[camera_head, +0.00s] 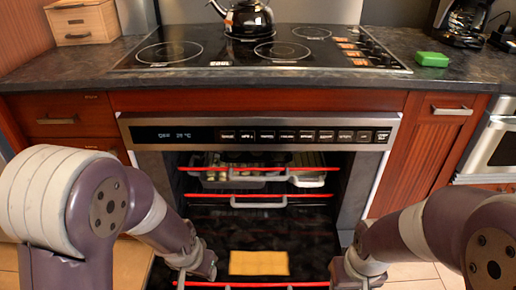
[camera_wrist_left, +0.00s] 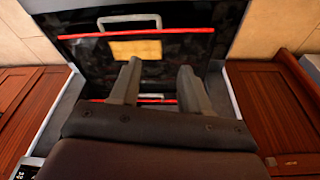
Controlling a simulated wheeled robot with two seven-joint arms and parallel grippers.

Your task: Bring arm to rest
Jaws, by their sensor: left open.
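My left gripper (camera_wrist_left: 160,82) is open in the left wrist view, with two grey fingers apart and nothing between them. In the head view my left arm comes in from the left, and its hand (camera_head: 194,266) is low, at the left of the open oven (camera_head: 255,134). My right arm comes in from the right, and its hand (camera_head: 352,272) is low, at the right of the oven. The right fingers are too unclear to tell open from shut. Both hands appear apart from the yellow rectangle (camera_head: 258,263), which also shows in the left wrist view (camera_wrist_left: 135,49).
Inside the oven are red-edged racks (camera_head: 258,204) and a tray (camera_head: 226,179) holding items. Above are a cooktop (camera_head: 215,54), a kettle (camera_head: 247,19), a green block (camera_head: 432,59), a coffee maker (camera_head: 461,22) and a wooden box (camera_head: 82,21). Cabinets flank the oven.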

